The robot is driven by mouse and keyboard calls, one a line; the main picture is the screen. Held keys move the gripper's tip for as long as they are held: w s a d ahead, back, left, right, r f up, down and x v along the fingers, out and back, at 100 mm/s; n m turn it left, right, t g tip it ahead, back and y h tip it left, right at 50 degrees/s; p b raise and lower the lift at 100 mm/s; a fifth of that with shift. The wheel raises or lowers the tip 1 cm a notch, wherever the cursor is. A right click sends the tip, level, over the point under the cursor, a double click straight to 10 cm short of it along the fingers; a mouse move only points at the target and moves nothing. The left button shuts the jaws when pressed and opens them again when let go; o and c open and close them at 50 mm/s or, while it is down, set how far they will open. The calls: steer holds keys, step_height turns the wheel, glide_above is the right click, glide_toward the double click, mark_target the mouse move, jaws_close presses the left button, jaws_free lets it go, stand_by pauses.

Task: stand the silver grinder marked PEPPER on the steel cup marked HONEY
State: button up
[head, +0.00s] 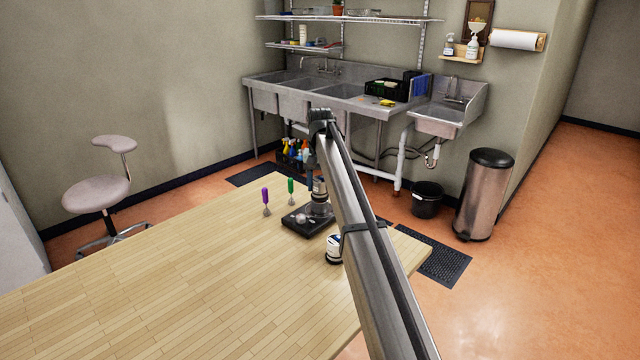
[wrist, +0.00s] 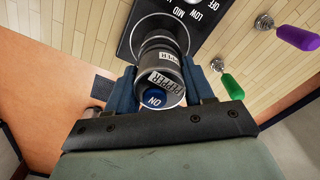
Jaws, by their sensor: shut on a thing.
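The silver grinder marked PEPPER (wrist: 160,62) is between the two blue fingers of my gripper (wrist: 162,88) in the wrist view. Its blue top faces the camera and its lower end points towards the black hot plate (wrist: 125,48). In the head view my gripper (head: 319,182) is over the hot plate (head: 298,228), partly hidden by my arm. I cannot tell whether the grinder touches the plate. I cannot identify the steel cup marked HONEY. A small white-and-dark container (head: 333,246) stands right of the hot plate, partly behind my arm; its label is unreadable.
Purple-handled (head: 266,198) and green-handled (head: 290,188) tools stand left of the hot plate; both handles also show in the wrist view. The wooden table (head: 180,270) is clear at the left and front. Its right edge is close to the container.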

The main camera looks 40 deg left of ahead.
mark_target(320, 177)
steer(key=shift+f, duration=0.55)
steer(key=o, duration=1)
steer(key=shift+r, duration=5.55)
